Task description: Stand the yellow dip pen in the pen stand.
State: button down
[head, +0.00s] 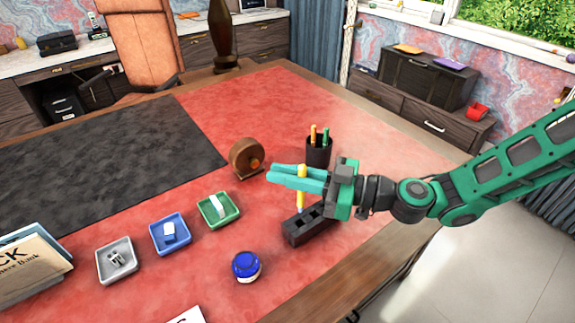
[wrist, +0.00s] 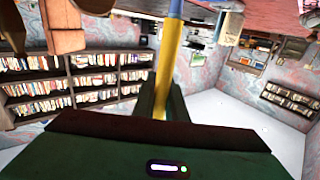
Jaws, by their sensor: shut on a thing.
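The yellow dip pen (head: 301,190) is held upright between the teal fingers of my gripper (head: 288,177), which is shut on it. In the wrist view the pen (wrist: 167,62) runs up from the jaws and has a blue end at the top. The pen stand appears to be the black block with square holes (head: 311,232) on the red desk top, just below my gripper. The pen's lower end is over or at the block's far-left part; I cannot tell whether it is inside a hole.
A dark cup (head: 319,152) with an orange and a green pen stands behind my gripper. Green (head: 231,204), blue (head: 186,238) and grey (head: 131,262) trays and a blue ink bottle (head: 246,266) lie around the front.

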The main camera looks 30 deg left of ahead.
jog(key=shift+f, duration=1.55)
jog(key=shift+s+f, duration=0.1)
jog(key=shift+f, duration=2.35)
dwell(0.5)
jog(key=c, duration=1.7)
grip_release()
jog(key=shift+d, duration=0.1)
jog(key=d, duration=0.3)
jog(key=w+d, duration=0.1)
jog(key=d, duration=0.3)
jog(key=w+d, duration=0.1)
jog(key=d, duration=0.2)
jog(key=shift+d, duration=0.25)
jog(key=shift+f, duration=0.15)
